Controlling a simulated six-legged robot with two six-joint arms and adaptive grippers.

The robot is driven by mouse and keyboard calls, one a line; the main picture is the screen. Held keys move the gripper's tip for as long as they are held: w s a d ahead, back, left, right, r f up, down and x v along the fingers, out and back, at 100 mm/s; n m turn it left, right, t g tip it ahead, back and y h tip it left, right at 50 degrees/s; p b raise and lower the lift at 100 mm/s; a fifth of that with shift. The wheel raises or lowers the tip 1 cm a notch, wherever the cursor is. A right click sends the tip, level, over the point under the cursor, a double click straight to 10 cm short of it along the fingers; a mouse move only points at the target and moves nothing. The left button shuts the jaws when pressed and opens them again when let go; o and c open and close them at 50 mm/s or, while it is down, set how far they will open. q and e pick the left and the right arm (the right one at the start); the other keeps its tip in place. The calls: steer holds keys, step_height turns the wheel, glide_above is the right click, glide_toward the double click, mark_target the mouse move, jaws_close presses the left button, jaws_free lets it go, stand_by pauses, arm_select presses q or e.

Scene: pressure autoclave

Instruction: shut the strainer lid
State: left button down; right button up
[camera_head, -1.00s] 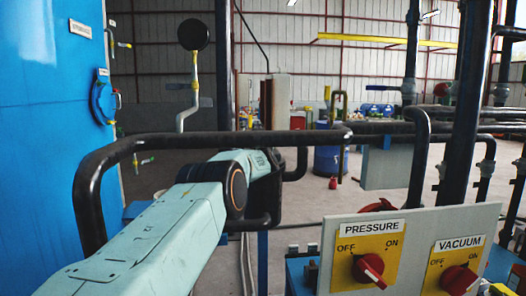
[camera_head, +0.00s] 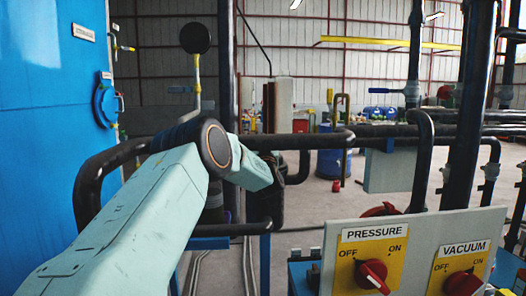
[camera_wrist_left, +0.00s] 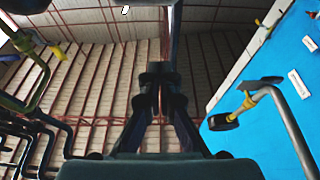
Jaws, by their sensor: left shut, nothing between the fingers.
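A blue round cover (camera_head: 106,104), which may be the strainer lid, is on the side of the blue vessel (camera_head: 55,130) at the left of the head view. Its small label is too blurred to read, and I cannot tell whether it is open or shut. My left arm crosses the lower left of the head view, with its gripper not clearly visible beyond the wrist. In the left wrist view my left gripper (camera_wrist_left: 158,75) is shut and empty, its fingers together, apart from the blue vessel at the right. My right gripper is not in view.
A black bent pipe (camera_head: 92,185) runs around my left arm. A round black gauge (camera_head: 195,38) stands on a thin pipe beside the vessel; it also shows in the left wrist view (camera_wrist_left: 222,121). A PRESSURE and VACUUM switch panel (camera_head: 415,240) fills the lower right. Open floor lies beyond.

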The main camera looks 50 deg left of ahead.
arm_select(q)
steer(key=v, duration=0.6)
steer(key=shift+s, duration=0.25)
steer(key=shift+w, duration=0.15)
